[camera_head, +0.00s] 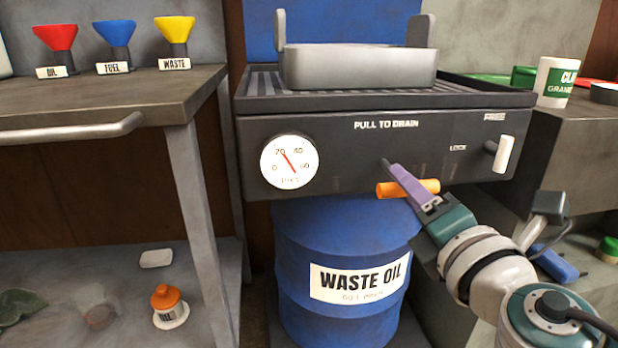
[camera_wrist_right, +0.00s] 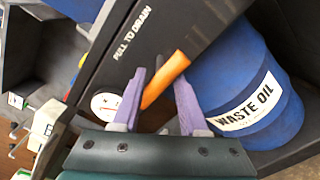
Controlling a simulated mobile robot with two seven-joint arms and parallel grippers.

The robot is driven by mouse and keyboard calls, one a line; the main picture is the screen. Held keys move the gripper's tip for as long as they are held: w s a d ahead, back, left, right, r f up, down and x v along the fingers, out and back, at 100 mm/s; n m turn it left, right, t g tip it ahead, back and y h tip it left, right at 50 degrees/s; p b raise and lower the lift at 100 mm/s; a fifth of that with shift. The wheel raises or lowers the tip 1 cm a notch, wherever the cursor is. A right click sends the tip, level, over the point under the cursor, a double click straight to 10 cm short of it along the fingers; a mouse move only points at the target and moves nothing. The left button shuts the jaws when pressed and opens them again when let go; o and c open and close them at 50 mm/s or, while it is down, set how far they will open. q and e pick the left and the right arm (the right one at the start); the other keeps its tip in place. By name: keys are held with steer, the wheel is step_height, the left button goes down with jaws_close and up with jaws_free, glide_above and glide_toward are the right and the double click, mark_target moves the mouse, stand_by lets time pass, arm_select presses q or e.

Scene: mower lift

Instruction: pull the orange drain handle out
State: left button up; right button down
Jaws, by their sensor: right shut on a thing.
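The orange drain handle (camera_head: 430,186) is a short horizontal bar in front of the dark panel (camera_head: 350,160), below the words PULL TO DRAIN. My right gripper (camera_head: 400,176) reaches it from the lower right, and its purple fingers cover the middle of the bar. In the right wrist view the orange handle (camera_wrist_right: 168,78) runs between the two purple fingers of the right gripper (camera_wrist_right: 160,95), which is shut on it. How far the handle stands out from the panel is hard to tell. My left gripper is not in view.
A blue waste oil drum (camera_head: 345,240) stands below the panel. A round dial (camera_head: 289,162) and a white lock lever (camera_head: 503,154) sit on the panel's front. A grey pan (camera_head: 360,68) rests on top. A bench (camera_head: 110,95) with funnels stands at left.

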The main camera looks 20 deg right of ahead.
steer(key=c, duration=0.5)
jaws_free()
steer(key=shift+s, duration=0.15)
steer(key=v, duration=1)
steer(key=shift+d, duration=0.1)
